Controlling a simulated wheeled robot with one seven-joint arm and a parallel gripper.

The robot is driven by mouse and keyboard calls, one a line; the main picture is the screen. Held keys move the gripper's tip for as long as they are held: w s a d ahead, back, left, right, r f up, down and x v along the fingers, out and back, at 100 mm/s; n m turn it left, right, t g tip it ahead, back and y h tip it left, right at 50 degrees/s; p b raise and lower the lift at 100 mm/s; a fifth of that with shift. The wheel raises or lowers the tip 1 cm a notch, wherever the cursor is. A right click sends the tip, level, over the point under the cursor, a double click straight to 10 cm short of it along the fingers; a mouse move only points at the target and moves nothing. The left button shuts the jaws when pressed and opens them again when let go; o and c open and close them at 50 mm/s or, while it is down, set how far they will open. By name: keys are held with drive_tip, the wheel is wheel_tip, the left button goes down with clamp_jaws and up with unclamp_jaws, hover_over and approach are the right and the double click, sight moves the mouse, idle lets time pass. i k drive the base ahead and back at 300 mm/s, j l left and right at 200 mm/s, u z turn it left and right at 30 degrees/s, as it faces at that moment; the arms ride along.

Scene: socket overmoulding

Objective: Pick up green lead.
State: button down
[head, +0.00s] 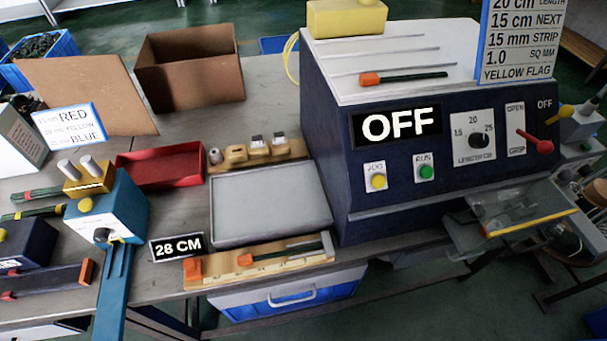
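Several dark green leads are in view. One green lead (416,77) with an orange end lies on the white top of the dark blue machine (340,180). Another dark green lead (285,252) with an orange end lies on the wooden board (215,270) at the table's front edge. Two more dark green leads, an upper one (38,194) and a lower one (35,212), lie at the far left beside the blue device (115,210); the upper has a red end. My gripper is not in view.
A grey tray (214,215) and a red tray (195,165) sit mid-table. A cardboard box (190,75) stands behind. The machine's display reads OFF. A blue drawer (290,297) is under the table.

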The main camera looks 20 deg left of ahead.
sight(248, 259)
drive_tip(key=j, duration=0.4)
drive_tip(key=k+j, duration=0.15)
drive_tip(key=j, duration=0.3)
drive_tip(key=j+z, duration=0.1)
drive_tip(key=j, duration=0.3)
drive_tip(key=k+j, duration=0.15)
drive_tip(key=j, duration=0.3)
drive_tip(key=k+j+z, duration=0.1)
drive_tip(key=j, duration=0.3)
drive_tip(key=k+j, duration=0.1)
drive_tip(key=j, duration=0.3)
